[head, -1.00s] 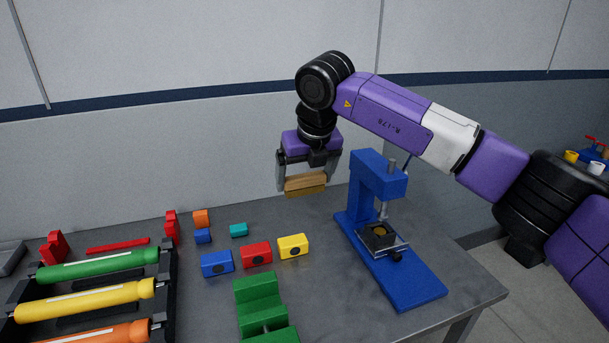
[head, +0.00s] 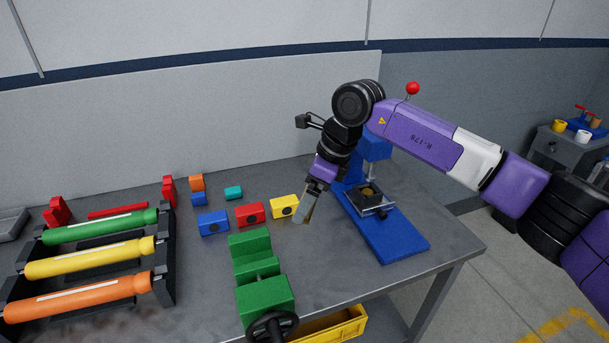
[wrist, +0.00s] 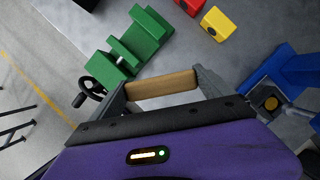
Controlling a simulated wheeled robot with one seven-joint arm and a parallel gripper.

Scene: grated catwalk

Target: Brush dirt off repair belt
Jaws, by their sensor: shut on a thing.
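My gripper (head: 306,208) is shut on a tan wooden block, which looks like a brush handle. In the wrist view the block (wrist: 161,84) spans between the two grey fingers; any bristles are hidden. In the head view my gripper is tilted and held above the grey table, between the yellow block (head: 284,207) and the blue press (head: 392,235). I cannot make out a repair belt or dirt for certain in either view.
A green vise (head: 262,290) with a black handwheel stands at the table's front. A rack of green, yellow and orange rollers (head: 90,262) is at left. Red (head: 250,214) and blue (head: 213,223) blocks sit mid-table. A yellow crate (head: 335,326) is below the table edge.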

